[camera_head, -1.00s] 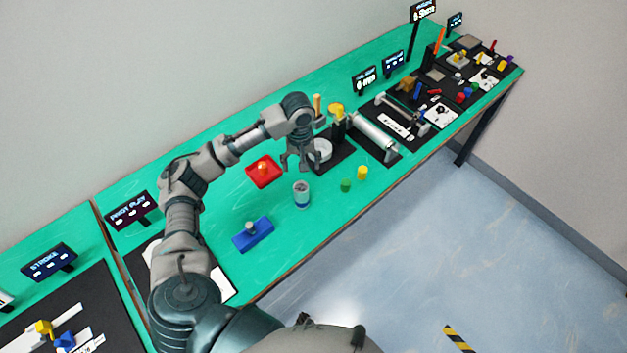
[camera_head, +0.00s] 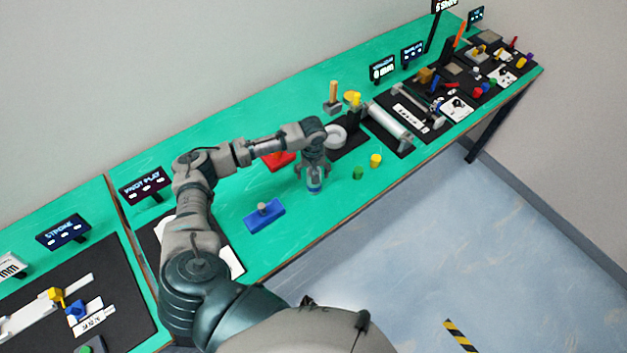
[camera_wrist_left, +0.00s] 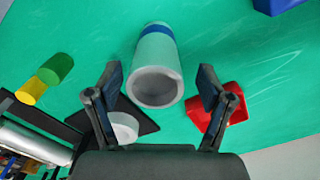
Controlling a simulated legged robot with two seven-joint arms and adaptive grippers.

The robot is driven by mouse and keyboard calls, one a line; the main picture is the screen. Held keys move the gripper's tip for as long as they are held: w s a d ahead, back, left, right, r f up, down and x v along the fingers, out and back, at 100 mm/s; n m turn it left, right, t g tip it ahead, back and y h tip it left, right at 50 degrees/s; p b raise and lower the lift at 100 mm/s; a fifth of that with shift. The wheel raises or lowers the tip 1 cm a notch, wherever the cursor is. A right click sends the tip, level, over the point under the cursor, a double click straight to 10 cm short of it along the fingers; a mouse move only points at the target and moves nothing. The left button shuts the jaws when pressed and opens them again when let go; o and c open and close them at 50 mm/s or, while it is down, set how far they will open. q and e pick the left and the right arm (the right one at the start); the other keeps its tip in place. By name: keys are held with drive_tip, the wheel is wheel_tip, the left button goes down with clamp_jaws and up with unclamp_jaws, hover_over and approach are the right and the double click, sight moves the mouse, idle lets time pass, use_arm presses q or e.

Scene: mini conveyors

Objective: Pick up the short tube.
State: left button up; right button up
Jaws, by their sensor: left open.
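The short tube (camera_head: 314,186) is a grey hollow cylinder with a blue band, standing on the green table. In the left wrist view the tube (camera_wrist_left: 158,60) shows its open end towards me, with the blue band at its far end. My left gripper (camera_head: 313,176) is directly over the tube and partly hides it in the head view. In the wrist view the left gripper (camera_wrist_left: 158,82) is open, with one finger on each side of the tube's near end. I see gaps between the fingers and the tube. My right gripper is not in view.
A red tray (camera_head: 279,161) sits close by, partly behind my arm. A blue block with a grey knob (camera_head: 265,218) lies to the left. A white ring (camera_head: 337,138) lies on a black mat behind.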

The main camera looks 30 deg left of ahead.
use_arm(q)
drive_tip(key=shift+w+a+f, duration=0.1)
drive_tip(key=shift+a+f, duration=0.1)
drive_tip(key=shift+f, duration=1)
drive_tip(key=shift+d+f, duration=0.1)
drive_tip(key=shift+d, duration=0.35)
drive_tip(key=shift+d+r, duration=0.15)
drive_tip(key=shift+r, duration=0.05)
drive_tip(key=c, duration=1.2)
drive_tip(key=shift+c, duration=1.4)
drive_tip(key=shift+a, duration=0.25)
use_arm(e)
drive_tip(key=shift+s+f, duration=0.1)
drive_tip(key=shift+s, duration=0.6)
